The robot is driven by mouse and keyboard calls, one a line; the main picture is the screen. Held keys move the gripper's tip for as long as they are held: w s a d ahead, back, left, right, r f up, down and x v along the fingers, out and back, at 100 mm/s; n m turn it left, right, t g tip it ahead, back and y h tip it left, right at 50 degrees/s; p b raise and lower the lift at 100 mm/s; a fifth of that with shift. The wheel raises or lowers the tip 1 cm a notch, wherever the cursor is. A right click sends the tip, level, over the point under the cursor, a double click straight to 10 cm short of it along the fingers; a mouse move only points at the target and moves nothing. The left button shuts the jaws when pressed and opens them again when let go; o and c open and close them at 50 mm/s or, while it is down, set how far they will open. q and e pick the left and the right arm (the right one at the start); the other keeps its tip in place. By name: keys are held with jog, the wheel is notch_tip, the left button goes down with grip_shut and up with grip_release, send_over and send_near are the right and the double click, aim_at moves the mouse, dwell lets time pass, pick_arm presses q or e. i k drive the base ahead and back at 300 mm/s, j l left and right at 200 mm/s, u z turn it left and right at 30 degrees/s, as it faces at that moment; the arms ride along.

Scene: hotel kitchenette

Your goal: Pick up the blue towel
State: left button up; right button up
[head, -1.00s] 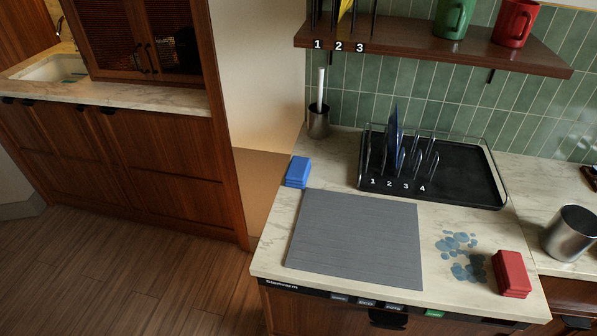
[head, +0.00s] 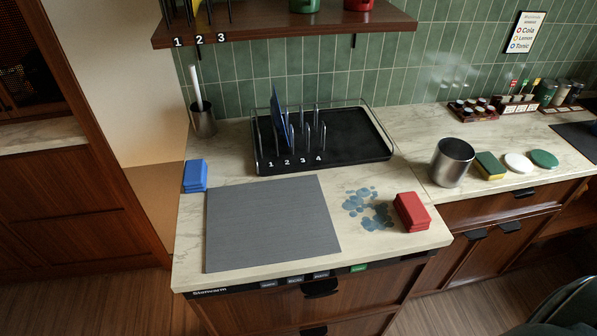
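The blue towel (head: 195,176) is a small folded stack at the left edge of the marble counter, in the head view. It lies just beyond the upper left corner of the grey mat, below the metal cup with the white stick. Nothing covers it. Neither of my grippers shows clearly in the head view; a dark shape in the lower right corner cannot be made out.
A grey mat (head: 270,222) covers the counter's front left. A black dish rack (head: 350,148) with a blue plate (head: 278,115) stands behind. A red folded towel (head: 411,212) lies right of blue spots (head: 368,208). A metal cup (head: 203,120) and a steel canister (head: 453,163) stand upright.

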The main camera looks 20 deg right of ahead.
aim_at(195, 170)
jog(key=i+j, duration=0.1)
jog(key=j, duration=0.35)
jog(key=i+j, duration=0.1)
jog(key=j, duration=0.8)
jog(key=i+j, duration=0.15)
jog(key=j, duration=0.3)
jog(key=z, duration=1.6)
